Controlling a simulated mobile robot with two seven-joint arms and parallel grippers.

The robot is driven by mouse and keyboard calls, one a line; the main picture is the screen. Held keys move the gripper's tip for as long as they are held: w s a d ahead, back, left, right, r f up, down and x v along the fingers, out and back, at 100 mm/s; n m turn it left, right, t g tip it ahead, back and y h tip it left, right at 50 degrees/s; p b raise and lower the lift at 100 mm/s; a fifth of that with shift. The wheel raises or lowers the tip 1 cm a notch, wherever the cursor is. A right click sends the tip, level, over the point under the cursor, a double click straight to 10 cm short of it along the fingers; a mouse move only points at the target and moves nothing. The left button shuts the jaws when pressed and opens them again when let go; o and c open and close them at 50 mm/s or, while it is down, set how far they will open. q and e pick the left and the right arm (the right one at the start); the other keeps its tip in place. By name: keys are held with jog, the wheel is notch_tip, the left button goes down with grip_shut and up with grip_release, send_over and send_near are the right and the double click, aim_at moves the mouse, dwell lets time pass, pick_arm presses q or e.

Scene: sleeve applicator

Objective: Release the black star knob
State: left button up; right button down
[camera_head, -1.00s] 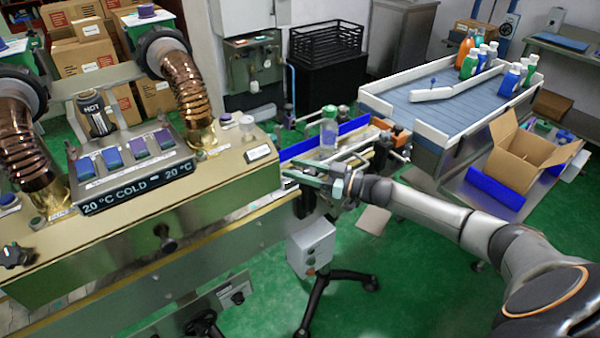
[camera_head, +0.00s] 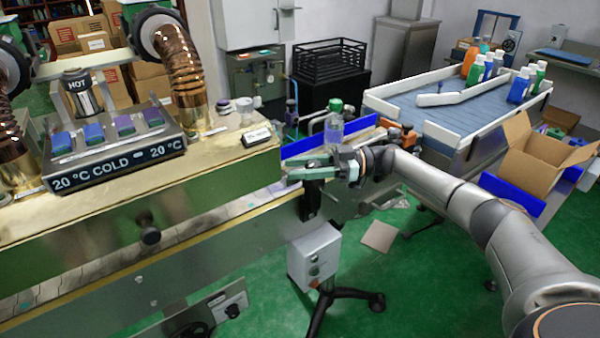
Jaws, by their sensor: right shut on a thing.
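My right gripper (camera_head: 305,170) is at the right end of the long brass-topped machine (camera_head: 215,160), with its green-grey fingers pointing left. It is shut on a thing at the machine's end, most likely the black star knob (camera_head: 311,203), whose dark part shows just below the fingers. Its star shape cannot be made out, and the fingers hide its upper part. Another dark round knob (camera_head: 150,235) sits on the machine's front face, well left of the gripper. My left gripper is not in view.
A clear bottle with a green cap (camera_head: 334,128) stands just behind the gripper by a blue rail. A grey control box (camera_head: 314,254) on a black stand is below. A bottle conveyor (camera_head: 425,105) and an open carton (camera_head: 540,155) are at right.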

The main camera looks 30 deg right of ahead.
dwell(0.3)
jog(key=shift+c, duration=2)
grip_release()
jog(key=shift+a, duration=0.1)
jog(key=b+v, duration=0.2)
jog(key=v, duration=1)
jog(key=shift+d+b, duration=0.3)
